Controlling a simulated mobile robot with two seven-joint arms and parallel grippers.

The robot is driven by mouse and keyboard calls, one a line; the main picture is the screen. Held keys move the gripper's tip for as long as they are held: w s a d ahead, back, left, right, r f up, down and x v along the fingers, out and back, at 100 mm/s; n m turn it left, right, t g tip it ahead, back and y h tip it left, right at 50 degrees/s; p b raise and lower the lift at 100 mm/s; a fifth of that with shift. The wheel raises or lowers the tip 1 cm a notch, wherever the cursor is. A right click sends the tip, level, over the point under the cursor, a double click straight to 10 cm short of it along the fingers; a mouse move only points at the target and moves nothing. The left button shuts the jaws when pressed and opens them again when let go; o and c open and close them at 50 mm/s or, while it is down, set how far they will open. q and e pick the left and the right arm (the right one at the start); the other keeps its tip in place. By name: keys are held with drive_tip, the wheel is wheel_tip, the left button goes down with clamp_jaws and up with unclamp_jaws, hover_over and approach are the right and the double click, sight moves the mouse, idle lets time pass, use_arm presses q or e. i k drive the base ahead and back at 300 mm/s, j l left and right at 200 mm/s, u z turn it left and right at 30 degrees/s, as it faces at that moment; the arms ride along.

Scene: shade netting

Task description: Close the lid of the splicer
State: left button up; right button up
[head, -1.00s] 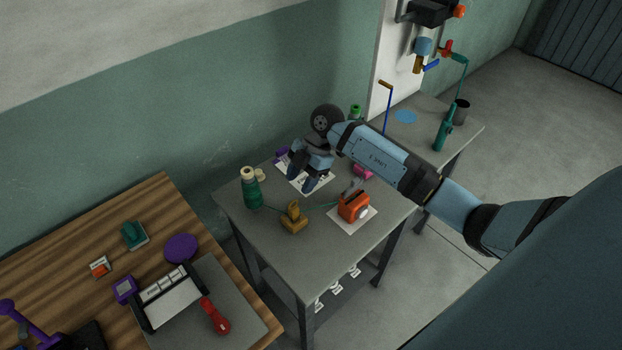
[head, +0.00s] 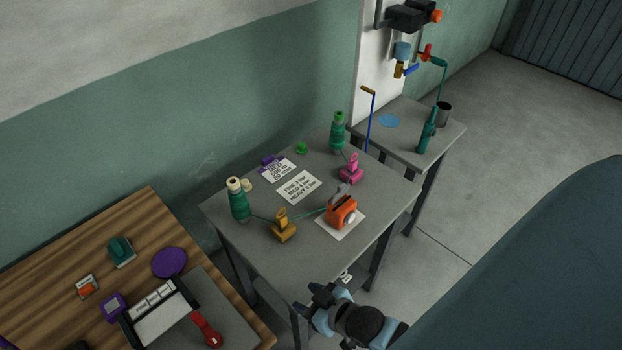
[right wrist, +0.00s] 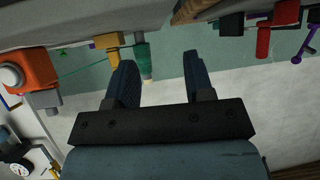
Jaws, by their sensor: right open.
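The splicer appears to be the orange device (head: 342,214) on a white sheet on the grey table. A small grey part (head: 341,191), likely its lid, stands raised at its back. A pale round knob is on its front side. A green line runs to it from the left. In the right wrist view the orange device (right wrist: 32,72) is at the far left, upside down. My right gripper (head: 318,301) is at the table's front edge, in front of and apart from the splicer. Its fingers (right wrist: 158,65) are open with nothing between them. My left gripper is out of view.
A yellow device (head: 284,228) and a green spool (head: 239,202) stand left of the splicer. A pink device (head: 351,169) is behind it, near another green spool (head: 338,133). Printed cards (head: 299,186) lie mid-table. A wooden bench (head: 75,240) is at left.

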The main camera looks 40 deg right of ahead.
sight(343, 189)
drive_tip(key=z, duration=1.35)
drive_tip(key=i+l+u, duration=0.35)
drive_tip(key=l, duration=0.3)
drive_tip(key=i+l+u, duration=0.15)
drive_tip(key=l, duration=0.2)
